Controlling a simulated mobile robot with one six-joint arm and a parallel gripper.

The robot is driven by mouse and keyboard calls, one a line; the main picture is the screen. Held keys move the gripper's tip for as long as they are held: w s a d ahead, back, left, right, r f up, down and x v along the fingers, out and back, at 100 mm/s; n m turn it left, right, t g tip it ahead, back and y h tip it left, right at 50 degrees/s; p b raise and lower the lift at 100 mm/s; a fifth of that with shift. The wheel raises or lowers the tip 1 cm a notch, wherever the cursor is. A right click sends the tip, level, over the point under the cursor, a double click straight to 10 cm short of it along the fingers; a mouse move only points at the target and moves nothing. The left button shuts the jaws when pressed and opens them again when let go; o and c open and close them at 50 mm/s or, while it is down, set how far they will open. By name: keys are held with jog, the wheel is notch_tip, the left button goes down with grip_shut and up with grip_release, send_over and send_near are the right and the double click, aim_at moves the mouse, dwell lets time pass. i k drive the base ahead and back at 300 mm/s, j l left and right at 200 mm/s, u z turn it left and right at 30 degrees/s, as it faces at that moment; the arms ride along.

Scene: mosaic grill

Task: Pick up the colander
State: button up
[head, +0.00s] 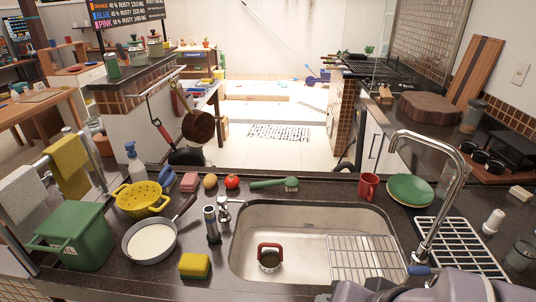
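The colander (142,200) is yellow with rows of holes. It stands upright on the dark counter, left of the sink, in the head view. A frying pan (150,240) with a pale inside is close in front of it, and a blue item (167,177) is at its back right edge. Whether these touch it, I cannot tell. Parts of my arm show at the bottom right, far from the colander. My gripper's fingers cannot be seen.
A green bin (75,235) stands left of the colander, and a spray bottle (132,160) is behind it. A pepper mill (212,225), yellow sponge (195,266) and sink (290,215) are to the right. A tall faucet (462,185) rises near my arm.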

aim_at(141, 199)
jog(key=u, duration=1.35)
jog(key=i+j+z, duration=0.6)
jog(key=j, duration=0.3)
jog(key=i+j+z, duration=0.2)
jog(key=j, duration=0.15)
jog(key=i+j+z, duration=0.2)
jog(key=j, duration=0.2)
jog(key=j+z, duration=0.2)
jog(key=j, duration=0.2)
jog(key=i+j+z, duration=0.25)
jog(key=j, duration=0.2)
jog(key=k+l, duration=0.05)
jog(key=k, duration=0.05)
